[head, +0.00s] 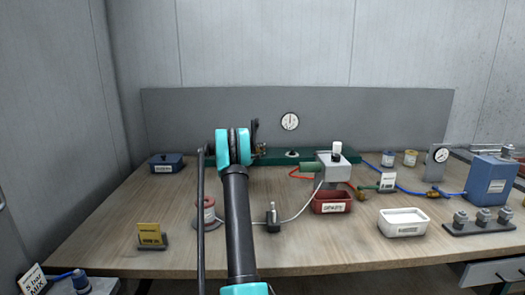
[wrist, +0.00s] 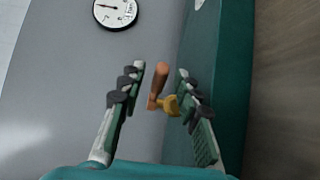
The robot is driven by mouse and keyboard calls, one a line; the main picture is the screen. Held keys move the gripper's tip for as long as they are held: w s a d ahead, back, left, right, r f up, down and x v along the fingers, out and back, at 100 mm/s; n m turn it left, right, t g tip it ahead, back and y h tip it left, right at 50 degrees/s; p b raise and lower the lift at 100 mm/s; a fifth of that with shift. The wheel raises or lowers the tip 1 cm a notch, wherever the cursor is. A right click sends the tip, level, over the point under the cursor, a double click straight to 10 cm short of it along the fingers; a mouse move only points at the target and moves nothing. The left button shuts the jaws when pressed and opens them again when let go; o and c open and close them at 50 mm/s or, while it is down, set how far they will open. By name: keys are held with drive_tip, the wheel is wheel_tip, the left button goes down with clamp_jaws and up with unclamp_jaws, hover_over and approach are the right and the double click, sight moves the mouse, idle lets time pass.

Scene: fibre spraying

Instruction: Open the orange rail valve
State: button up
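The orange rail valve shows in the wrist view as an orange-brown handle (wrist: 158,82) on a small brass body (wrist: 170,104). It sits beside the green rail (wrist: 215,60), which also shows at the back of the bench in the head view (head: 292,154). My gripper (wrist: 158,90) is open, with one finger on each side of the handle in the picture. Gaps show on both sides and neither finger appears to touch it. I cannot tell how deep the handle lies between the fingertips. In the head view my arm hides most of the valve area.
A round gauge (head: 290,121) is on the grey back panel (head: 370,115). A grey box (head: 338,170) with hoses stands right of my arm. A red bin (head: 332,207), a white tray (head: 403,229) and a yellow sign (head: 150,234) stand nearer the front.

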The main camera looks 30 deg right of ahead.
drive_tip(key=shift+x, duration=0.75)
drive_tip(key=shift+c, duration=0.4)
clamp_jaws()
